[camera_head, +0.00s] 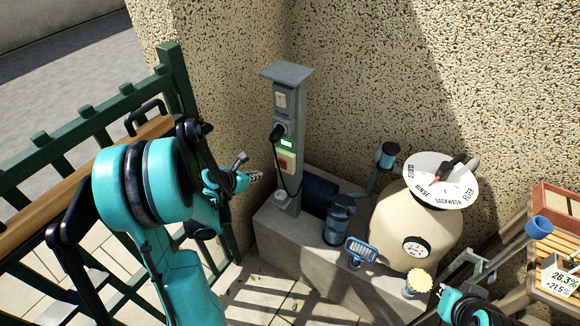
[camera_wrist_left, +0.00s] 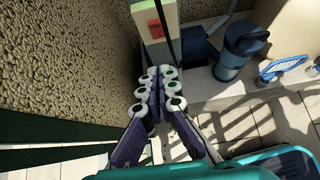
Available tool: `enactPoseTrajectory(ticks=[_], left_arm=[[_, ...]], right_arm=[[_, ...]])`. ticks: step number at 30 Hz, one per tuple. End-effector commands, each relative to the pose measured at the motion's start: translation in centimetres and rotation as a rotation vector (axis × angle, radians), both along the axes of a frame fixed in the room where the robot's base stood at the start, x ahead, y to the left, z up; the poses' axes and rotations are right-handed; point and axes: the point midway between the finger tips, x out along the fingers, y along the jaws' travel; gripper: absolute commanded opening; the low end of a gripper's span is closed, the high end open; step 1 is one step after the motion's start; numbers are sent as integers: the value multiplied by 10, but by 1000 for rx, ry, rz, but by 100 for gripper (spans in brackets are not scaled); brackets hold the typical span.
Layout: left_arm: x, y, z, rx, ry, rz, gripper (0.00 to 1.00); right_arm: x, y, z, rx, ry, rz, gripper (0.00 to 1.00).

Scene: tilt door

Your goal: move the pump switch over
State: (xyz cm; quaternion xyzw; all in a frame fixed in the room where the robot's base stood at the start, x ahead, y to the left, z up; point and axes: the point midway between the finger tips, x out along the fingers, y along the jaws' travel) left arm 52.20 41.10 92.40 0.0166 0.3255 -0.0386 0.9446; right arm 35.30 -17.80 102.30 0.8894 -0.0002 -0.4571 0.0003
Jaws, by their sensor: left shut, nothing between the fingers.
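The grey post (camera_head: 288,190) stands on a low concrete block and carries several fittings. Low on the post is a pale box with a red switch (camera_head: 287,162), which I take as the pump switch. In the left wrist view the red switch (camera_wrist_left: 157,29) shows on its cream plate, beyond my fingertips. My left gripper (camera_head: 256,176) is shut and empty, just left of the post and apart from the switch. In the left wrist view its fingertips (camera_wrist_left: 160,90) meet below the switch. My right gripper (camera_head: 470,308) is partly visible at the lower right, its fingers unclear.
A black plug and cable (camera_head: 280,131) hang on the post above the switch. A blue pump (camera_head: 339,220) and cream filter tank (camera_head: 412,225) with a dial stand to the right. A green fence (camera_head: 180,85) is at left. Rough walls close off the back.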

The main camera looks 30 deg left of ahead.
Motion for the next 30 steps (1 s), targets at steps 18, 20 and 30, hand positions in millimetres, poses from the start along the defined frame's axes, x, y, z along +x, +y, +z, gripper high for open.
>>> enactPoseTrajectory(ticks=[18,20,30], left_arm=[[24,-2,-22,-8,-1,3,0],[34,-2,-30,-7,0,3,0],[91,-7,-63,-8,-1,3,0]], right_arm=[[0,0,-12,0,0,0,0],[0,0,-17,0,0,0,0],[0,0,-37,0,0,0,0]])
